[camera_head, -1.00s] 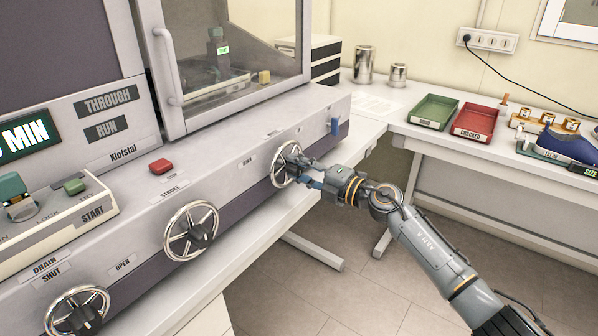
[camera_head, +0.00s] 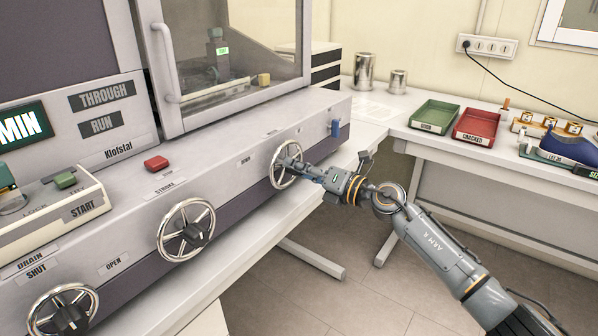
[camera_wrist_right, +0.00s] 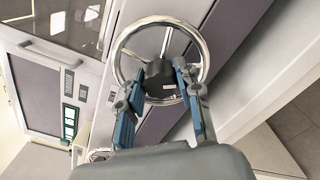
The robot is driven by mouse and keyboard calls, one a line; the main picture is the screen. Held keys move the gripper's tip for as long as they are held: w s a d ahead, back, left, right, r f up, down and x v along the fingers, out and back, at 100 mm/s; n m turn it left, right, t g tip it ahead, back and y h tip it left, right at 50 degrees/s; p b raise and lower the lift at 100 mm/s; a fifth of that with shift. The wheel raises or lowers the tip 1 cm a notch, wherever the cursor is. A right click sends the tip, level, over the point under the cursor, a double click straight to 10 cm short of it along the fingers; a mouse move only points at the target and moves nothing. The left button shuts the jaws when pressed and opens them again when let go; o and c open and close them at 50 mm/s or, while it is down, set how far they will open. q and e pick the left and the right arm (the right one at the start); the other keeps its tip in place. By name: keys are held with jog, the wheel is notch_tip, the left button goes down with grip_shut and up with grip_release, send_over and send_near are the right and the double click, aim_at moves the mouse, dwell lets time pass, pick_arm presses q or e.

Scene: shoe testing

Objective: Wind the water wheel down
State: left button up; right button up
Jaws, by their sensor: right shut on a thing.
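A chromed handwheel (camera_head: 276,170) with a dark hub (camera_head: 287,163) is the rightmost of the wheels on the machine's sloped front. My left gripper is out of view.
A wheel (camera_head: 160,232) under the STROKE label and a drain wheel (camera_head: 34,318) sit further left. A red button (camera_head: 156,163) and a blue part (camera_head: 335,128) are on the machine. Green (camera_head: 434,114) and red (camera_head: 478,124) trays stand on the side bench.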

jog(key=shift+f, duration=0.1)
dwell(0.4)
jog(key=o, duration=1.2)
jog(key=shift+c, duration=0.2)
jog(key=v, duration=1.2)
